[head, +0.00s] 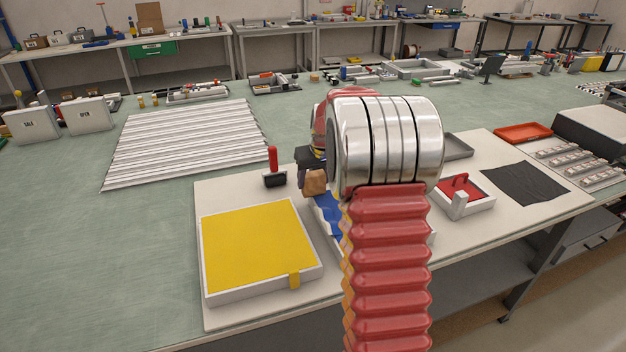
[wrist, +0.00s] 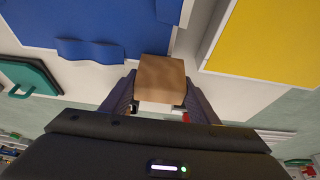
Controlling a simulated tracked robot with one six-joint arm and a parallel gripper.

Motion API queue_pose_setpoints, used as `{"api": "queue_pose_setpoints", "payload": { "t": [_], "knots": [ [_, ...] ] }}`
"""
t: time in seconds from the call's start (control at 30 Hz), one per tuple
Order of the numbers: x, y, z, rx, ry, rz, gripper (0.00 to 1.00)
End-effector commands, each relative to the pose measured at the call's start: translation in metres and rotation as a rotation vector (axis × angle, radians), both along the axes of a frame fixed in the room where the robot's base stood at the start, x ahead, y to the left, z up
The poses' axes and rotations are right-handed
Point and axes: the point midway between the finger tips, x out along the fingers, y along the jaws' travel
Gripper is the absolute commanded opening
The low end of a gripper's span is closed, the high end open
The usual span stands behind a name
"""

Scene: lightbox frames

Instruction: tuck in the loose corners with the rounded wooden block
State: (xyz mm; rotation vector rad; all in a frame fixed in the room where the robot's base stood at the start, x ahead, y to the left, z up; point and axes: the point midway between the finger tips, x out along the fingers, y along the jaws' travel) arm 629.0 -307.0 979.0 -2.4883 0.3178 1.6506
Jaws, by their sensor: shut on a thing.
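My gripper (wrist: 160,98) is shut on the wooden block (wrist: 161,76), which sits between its two dark fingers. In the wrist view the block is at the edge of the blue panel (wrist: 70,18), where a wavy loose blue flap (wrist: 90,51) sticks out. I cannot tell whether the block touches the fabric.
A red-handled roller (head: 273,168) stands behind the yellow frame. Right of my arm are a small frame with red fabric (head: 466,190), a black cloth (head: 524,182) and a red tray (head: 522,132). White corrugated sheets (head: 185,140) lie at the back left.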

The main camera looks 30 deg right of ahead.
Motion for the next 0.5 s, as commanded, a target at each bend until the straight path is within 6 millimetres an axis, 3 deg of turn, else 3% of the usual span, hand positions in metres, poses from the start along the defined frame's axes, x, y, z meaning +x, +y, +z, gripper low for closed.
{"api": "queue_pose_setpoints", "payload": {
  "t": [0.17, 0.5],
  "knots": [
    [-0.001, 0.000, -0.002, 0.002, 0.004, 0.000, 0.37],
    [0.000, 0.000, 0.016, 0.000, 0.001, 0.000, 0.37]
  ]
}}
